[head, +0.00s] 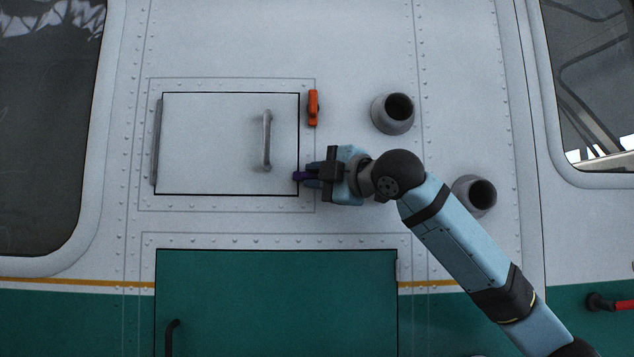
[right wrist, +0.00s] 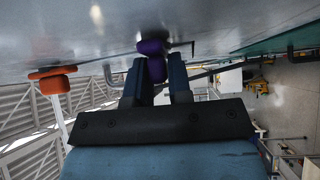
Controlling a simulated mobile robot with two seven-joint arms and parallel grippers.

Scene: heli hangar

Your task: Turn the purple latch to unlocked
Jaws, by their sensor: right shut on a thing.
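The purple latch (head: 300,176) sits at the lower right edge of a white hatch door (head: 210,140). In the head view it lies about horizontal, its visible end reaching over the door's edge. My right gripper (head: 312,175) is shut on the latch, coming from the right. In the right wrist view the purple latch (right wrist: 154,68) shows between the two fingers (right wrist: 156,85); its far part touches the panel. The fingers hide part of the latch in the head view. My left gripper is not in view.
An orange latch (head: 313,108) stands upright above, at the door's upper right edge. The door has a grey handle (head: 266,140). Two round ports (head: 393,113) (head: 474,195) stick out at the right, close to my right arm. A green door (head: 275,305) is below.

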